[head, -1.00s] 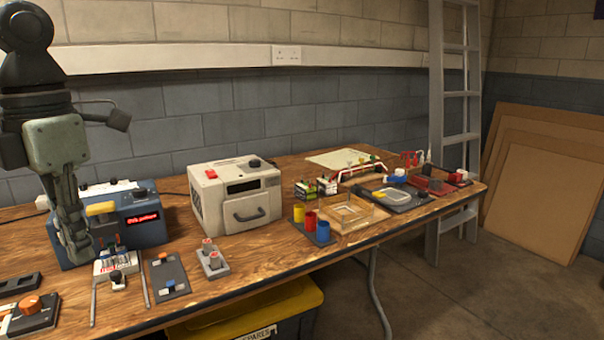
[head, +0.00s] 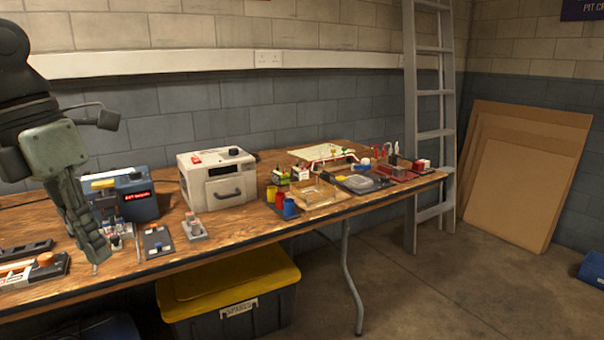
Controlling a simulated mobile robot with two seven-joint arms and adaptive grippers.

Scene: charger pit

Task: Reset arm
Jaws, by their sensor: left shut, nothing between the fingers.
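My left gripper (head: 94,236) hangs at the left of the head view, fingers pointing down, shut and empty, in front of the bench's left part. Its arm comes in from the upper left. Behind it stands a blue box with a red lit display (head: 138,196), partly hidden by the gripper. My right gripper does not show.
The wooden bench (head: 240,225) carries a cream box with a handle (head: 217,178), colored cups (head: 290,208), a clear tray (head: 320,193) and small tools. A yellow-lidded bin (head: 228,283) sits underneath. A ladder (head: 433,130) and brown boards (head: 520,175) lean at the right.

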